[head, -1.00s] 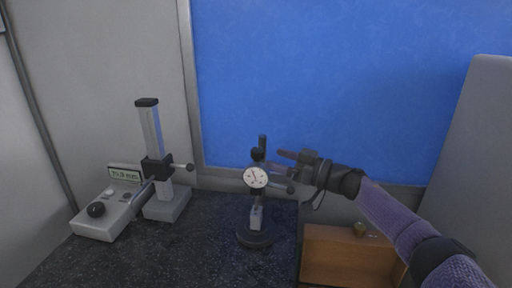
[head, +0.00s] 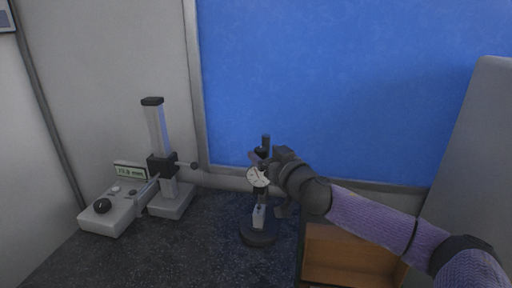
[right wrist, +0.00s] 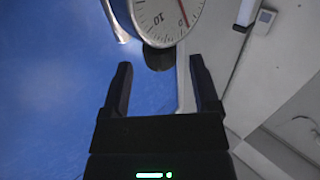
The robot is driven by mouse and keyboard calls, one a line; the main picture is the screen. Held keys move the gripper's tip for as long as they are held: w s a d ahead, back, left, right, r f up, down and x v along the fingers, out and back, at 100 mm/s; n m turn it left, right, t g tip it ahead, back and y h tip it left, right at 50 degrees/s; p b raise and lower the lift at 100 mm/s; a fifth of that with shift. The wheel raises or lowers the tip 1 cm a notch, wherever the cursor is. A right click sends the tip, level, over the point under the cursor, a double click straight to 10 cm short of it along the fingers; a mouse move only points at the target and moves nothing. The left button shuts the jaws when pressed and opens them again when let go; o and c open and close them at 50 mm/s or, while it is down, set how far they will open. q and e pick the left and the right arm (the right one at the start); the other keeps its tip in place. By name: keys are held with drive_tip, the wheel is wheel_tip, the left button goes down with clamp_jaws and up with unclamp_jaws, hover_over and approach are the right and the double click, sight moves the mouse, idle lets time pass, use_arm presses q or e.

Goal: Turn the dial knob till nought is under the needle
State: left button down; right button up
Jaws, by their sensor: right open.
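In the right wrist view the dial face (right wrist: 165,12) is cut off by the top edge, showing a red needle and the number 10. My open right gripper (right wrist: 162,75) points at the dial's edge. A dark rounded part (right wrist: 158,57) shows between the fingertips, with nothing gripped. I cannot clearly make out the knob or where nought lies. My left gripper is not in view.
A height gauge (head: 158,150) with a digital readout box (head: 108,212) stands on the left of the dark speckled table (head: 185,255). An open wooden box (head: 350,255) is at the front right. A blue panel (head: 340,80) is behind.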

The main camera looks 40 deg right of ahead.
sight(258, 147)
drive_tip(key=shift+w+d+p, duration=0.2)
drive_tip(key=shift+w+p, duration=0.1)
drive_tip(key=shift+w, duration=0.8)
drive_tip(key=shift+w+d+p, duration=0.15)
drive_tip(key=shift+w+p, duration=0.1)
drive_tip(key=shift+w, duration=0.85)
drive_tip(key=shift+c, duration=0.4)
clamp_jaws()
